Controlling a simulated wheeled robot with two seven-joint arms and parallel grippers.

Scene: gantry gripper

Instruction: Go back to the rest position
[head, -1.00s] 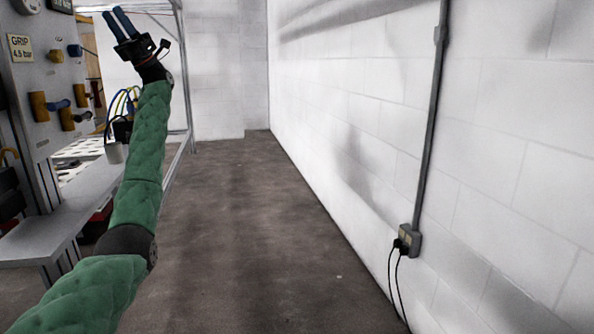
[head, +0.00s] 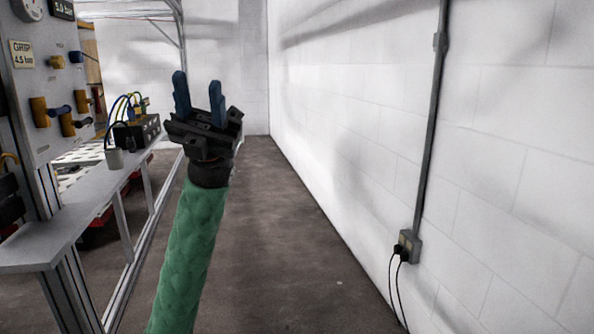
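My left gripper (head: 199,98) stands upright in the middle left of the head view, at the end of my green-sleeved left arm. Its two blue fingers point up and are spread apart, with nothing between them. It is in front of the bare floor and the far wall, to the right of the workbench and clear of it. My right gripper and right arm are not in view.
A grey workbench (head: 75,228) on a metal frame runs along the left, with a panel (head: 35,110) of valves and gauges. A black box with cables (head: 137,131) sits on it. The floor (head: 262,240) is clear. A white wall with a socket (head: 411,246) is at right.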

